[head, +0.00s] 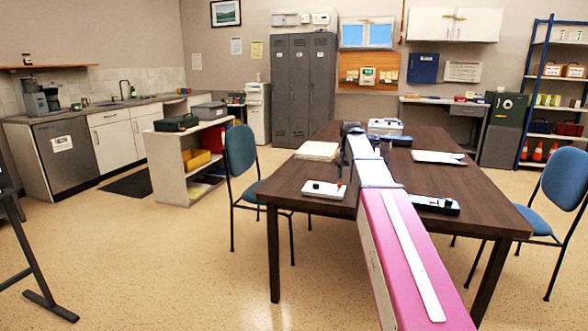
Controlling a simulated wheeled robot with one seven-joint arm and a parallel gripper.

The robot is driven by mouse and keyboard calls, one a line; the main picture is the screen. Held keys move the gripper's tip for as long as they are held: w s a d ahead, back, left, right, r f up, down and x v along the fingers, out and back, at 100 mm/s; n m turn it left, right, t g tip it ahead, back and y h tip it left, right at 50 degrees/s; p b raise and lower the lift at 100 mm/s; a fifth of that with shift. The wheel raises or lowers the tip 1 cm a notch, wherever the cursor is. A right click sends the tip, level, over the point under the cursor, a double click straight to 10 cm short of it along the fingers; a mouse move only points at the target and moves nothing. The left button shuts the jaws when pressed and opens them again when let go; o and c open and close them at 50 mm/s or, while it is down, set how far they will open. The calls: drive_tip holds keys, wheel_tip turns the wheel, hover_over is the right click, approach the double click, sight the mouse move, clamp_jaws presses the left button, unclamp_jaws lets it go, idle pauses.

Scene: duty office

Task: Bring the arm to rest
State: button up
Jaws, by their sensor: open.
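My arm reaches forward from the bottom right, over the dark brown table (315,225). Its near part is pink with a white strip, and its far part is pale. My gripper (350,128) is the small dark end of the arm, seen over the far part of the table. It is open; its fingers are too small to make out. I see nothing held in it.
On the table are a white stack (318,150), a white box with a black knob (324,189), a black tray (435,205) and a clipboard (438,157). Blue chairs stand left (240,150) and right (566,180).

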drive_tip(key=s+a+f+n, duration=0.1)
drive_tip(key=s+f, duration=1.2)
drive_tip(key=f, duration=0.3)
drive_tip(key=s+a+f+n, duration=0.1)
drive_tip(key=s+f+n, duration=0.1)
drive_tip(key=s+f, duration=1.2)
wheel_tip(320, 180, down, 2)
drive_tip(key=shift+s+f+n, duration=0.2)
drive_tip(key=shift+f+n, duration=0.05)
drive_tip(key=shift+n, duration=0.05)
drive_tip(key=shift+a, duration=0.1)
